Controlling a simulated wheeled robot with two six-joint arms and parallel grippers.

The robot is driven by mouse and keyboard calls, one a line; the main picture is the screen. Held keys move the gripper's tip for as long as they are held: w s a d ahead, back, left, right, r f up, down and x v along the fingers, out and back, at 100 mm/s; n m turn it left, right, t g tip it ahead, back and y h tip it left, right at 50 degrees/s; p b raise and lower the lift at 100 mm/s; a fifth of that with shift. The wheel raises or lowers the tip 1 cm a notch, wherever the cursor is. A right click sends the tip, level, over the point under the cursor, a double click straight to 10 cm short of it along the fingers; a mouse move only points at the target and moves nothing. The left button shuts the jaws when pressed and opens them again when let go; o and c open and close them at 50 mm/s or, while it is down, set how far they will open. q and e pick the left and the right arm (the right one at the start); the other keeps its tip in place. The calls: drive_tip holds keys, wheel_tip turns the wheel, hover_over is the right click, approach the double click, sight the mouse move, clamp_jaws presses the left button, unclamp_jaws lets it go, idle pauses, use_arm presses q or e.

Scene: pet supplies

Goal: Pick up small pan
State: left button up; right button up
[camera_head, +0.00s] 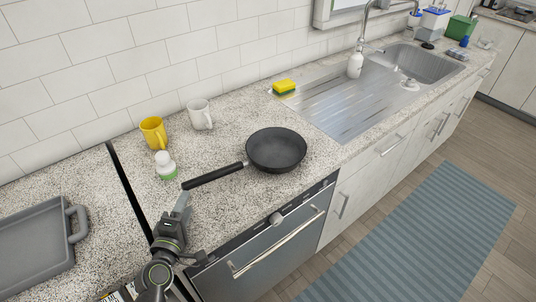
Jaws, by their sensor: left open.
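A small dark pan (277,149) rests flat on the speckled counter, left of the sink. Its black handle (213,175) points left and slightly toward the counter's front edge. My left gripper (184,200) is just in front of the handle's end, near the counter's front edge. Its jaws are open and empty, and it looks apart from the handle. My right gripper is not in view.
A white bottle with a green label (165,165), a yellow mug (153,132) and a white mug (200,114) stand behind the handle. A grey tray (36,250) lies at left. A yellow-green sponge (284,88) and the sink (414,64) are farther right. Counter around the pan is clear.

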sight(193, 187)
use_arm(q)
drive_tip(key=shift+w+d+f+p, duration=0.1)
drive_tip(key=shift+w+d+p, duration=0.1)
drive_tip(key=shift+w, duration=0.85)
drive_tip(key=shift+w+d+p, duration=0.15)
drive_tip(key=shift+w+p, duration=0.1)
drive_tip(key=shift+w, duration=0.8)
drive_tip(key=shift+w+d+f+p, duration=0.1)
drive_tip(key=shift+w+d+p, duration=0.1)
drive_tip(key=shift+w, duration=0.85)
drive_tip(key=shift+r, duration=0.1)
clamp_jaws()
